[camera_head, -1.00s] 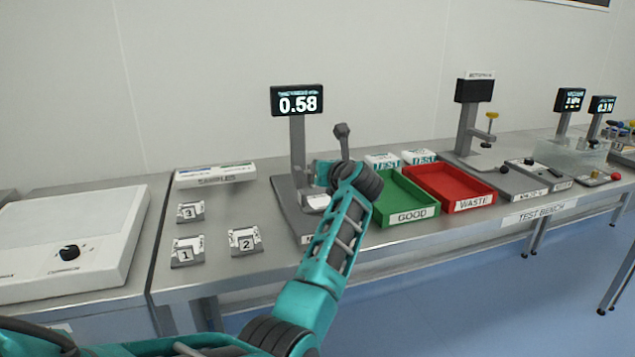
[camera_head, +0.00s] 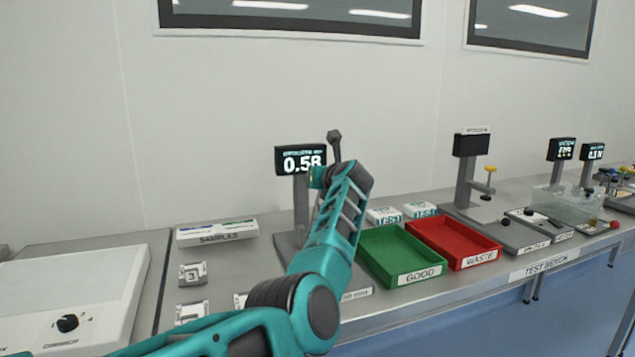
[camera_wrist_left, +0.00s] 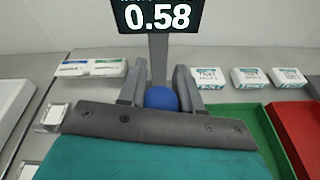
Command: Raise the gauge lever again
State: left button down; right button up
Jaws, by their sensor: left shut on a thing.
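The gauge's dark display (camera_head: 300,160) reads 0.58 on a grey post above its base (camera_head: 286,242). It also shows at the top of the left wrist view (camera_wrist_left: 157,14). A blue ball knob (camera_wrist_left: 160,98), seen in the left wrist view, sits between the two grey fingers of my left gripper (camera_wrist_left: 157,88), which is shut on it. In the head view the left gripper (camera_head: 317,178) is just below and in front of the display. My arm hides the knob and most of the lever there. My right gripper is not in view.
A green GOOD tray (camera_head: 365,257) and a red WASTE tray (camera_head: 480,237) stand right of the gauge. White cartons (camera_head: 385,216) lie behind them. Numbered blocks (camera_head: 192,274) and a SAMPLES box (camera_head: 218,234) are at left. Other instruments (camera_head: 466,185) stand farther right.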

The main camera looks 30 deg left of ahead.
pick_arm(q)
jog(key=shift+w+a+f+g, duration=0.15)
jog(key=shift+a+g, duration=0.15)
jog(key=shift+a, duration=0.05)
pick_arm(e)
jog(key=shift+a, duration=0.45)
pick_arm(q)
jog(key=shift+f, duration=0.2)
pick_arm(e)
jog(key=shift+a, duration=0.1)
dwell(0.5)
pick_arm(q)
jog(key=c, duration=1.2)
grip_release()
jog(key=o, duration=0.3)
jog(key=shift+w+a, duration=0.1)
jog(key=shift+a, duration=0.05)
jog(key=shift+o, duration=0.6)
jog(key=shift+r, duration=0.15)
